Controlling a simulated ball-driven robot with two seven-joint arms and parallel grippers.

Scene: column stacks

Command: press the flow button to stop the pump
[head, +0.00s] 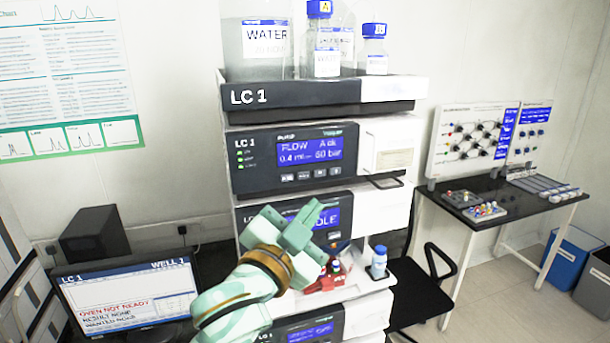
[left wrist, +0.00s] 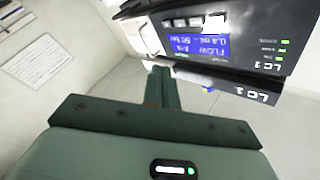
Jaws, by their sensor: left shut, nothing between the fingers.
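The pump module (head: 297,157) is the second unit from the top of the LC 1 stack. Its blue display (head: 308,150) shows FLOW, 0.4 and 60 bar. A row of several small buttons (head: 303,176) lies under the display; their labels are too small to read. My left gripper (head: 314,214) is below the pump, in front of the unit underneath, partly covering that unit's display. Its fingers are shut and empty. In the left wrist view the pump panel (left wrist: 215,45) appears upside down beyond the closed fingers (left wrist: 163,75), which look apart from the buttons. My right gripper is not in view.
Bottles (head: 327,50) stand in the tray (head: 290,94) on top of the stack. A red device (head: 330,278) and a small bottle (head: 378,263) sit on a shelf right of my left arm. A monitor (head: 130,293) reads OVEN NOT READY. A black chair (head: 425,290) stands right.

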